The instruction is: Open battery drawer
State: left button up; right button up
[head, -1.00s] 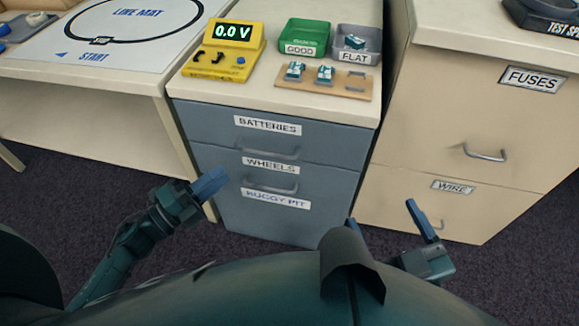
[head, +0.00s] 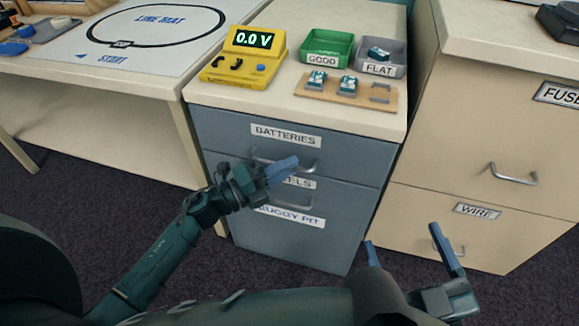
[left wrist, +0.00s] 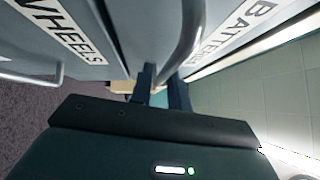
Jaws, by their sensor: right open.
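The battery drawer (head: 222,127) is the top drawer of the blue-grey cabinet, labelled BATTERIES, and its front looks flush with the cabinet. Its metal handle (head: 307,167) is partly hidden behind my left gripper (head: 284,169). In the left wrist view the handle (left wrist: 186,40) runs down to the left gripper's fingers (left wrist: 162,90). The fingers have a gap between them, and the bar seems to reach into it. I cannot tell whether they grip the bar. My right gripper (head: 412,255) is open and empty, low at the right, away from the drawer.
Below are the WHEELS drawer with its handle (head: 290,203) and the BUGGY PIT label (head: 290,216). On top stand a yellow meter (head: 243,57) reading 0.0 V, a green GOOD tray (head: 326,46), a grey FLAT tray (head: 397,68) and a wooden holder (head: 347,90). A beige cabinet (head: 455,150) stands right.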

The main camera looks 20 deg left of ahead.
pick_arm(q)
jog(key=shift+w+d+r, duration=0.1)
jog(key=shift+w+d, duration=0.25)
grip_shut()
dwell(0.3)
